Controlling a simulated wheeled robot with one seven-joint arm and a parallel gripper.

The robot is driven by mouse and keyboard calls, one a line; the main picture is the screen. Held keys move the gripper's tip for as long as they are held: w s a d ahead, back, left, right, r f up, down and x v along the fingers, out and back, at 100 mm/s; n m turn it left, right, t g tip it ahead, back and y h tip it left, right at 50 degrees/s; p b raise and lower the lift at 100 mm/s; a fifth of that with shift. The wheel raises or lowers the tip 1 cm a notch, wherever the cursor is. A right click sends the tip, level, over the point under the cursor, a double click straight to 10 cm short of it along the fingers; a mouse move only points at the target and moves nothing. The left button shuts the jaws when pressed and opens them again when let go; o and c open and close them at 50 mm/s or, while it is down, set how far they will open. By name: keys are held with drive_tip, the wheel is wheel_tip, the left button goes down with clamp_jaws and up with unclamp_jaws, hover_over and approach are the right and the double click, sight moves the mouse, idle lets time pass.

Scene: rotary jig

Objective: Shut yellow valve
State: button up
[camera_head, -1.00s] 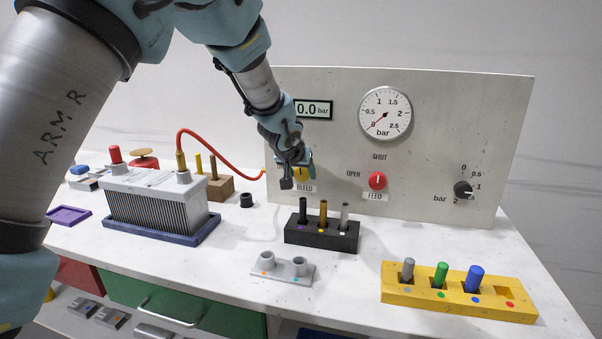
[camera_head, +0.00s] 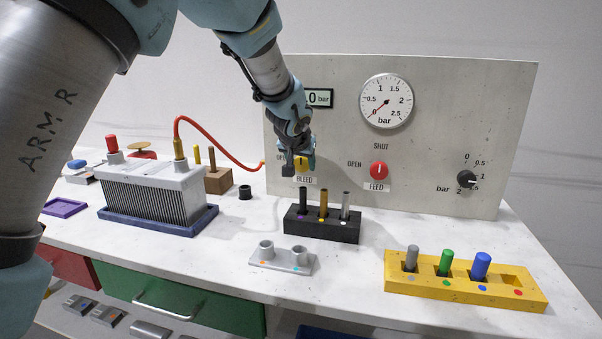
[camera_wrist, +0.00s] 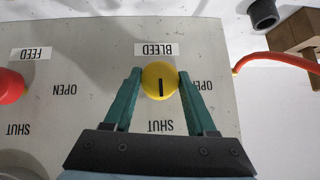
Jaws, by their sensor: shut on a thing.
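The yellow valve knob (camera_wrist: 160,80), labelled BLEED, is on the upright grey panel. In the head view the yellow valve (camera_head: 301,164) is partly hidden behind my gripper (camera_head: 297,168). In the upside-down wrist view, the fingers of my gripper (camera_wrist: 160,76) are on either side of the knob, shut on it. The knob's black mark points toward the SHUT label (camera_wrist: 160,127), with an OPEN label partly hidden behind the finger at the right.
A red FEED knob (camera_head: 378,170), a gauge (camera_head: 386,101) and a black dial (camera_head: 466,179) are on the panel. A red hose (camera_head: 217,134) runs to the panel's left edge. A black peg block (camera_head: 321,223) and a yellow peg block (camera_head: 464,283) stand on the bench.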

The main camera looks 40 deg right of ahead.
idle(0.4)
drive_tip(key=o, duration=1.4)
drive_tip(key=shift+c, duration=0.2)
drive_tip(key=shift+s, duration=0.1)
drive_tip(key=b+v, duration=0.2)
drive_tip(key=v, duration=0.8)
drive_tip(key=shift+s+a+r+b, duration=0.2)
drive_tip(key=shift+s+b, duration=0.05)
drive_tip(key=shift+b, duration=0.1)
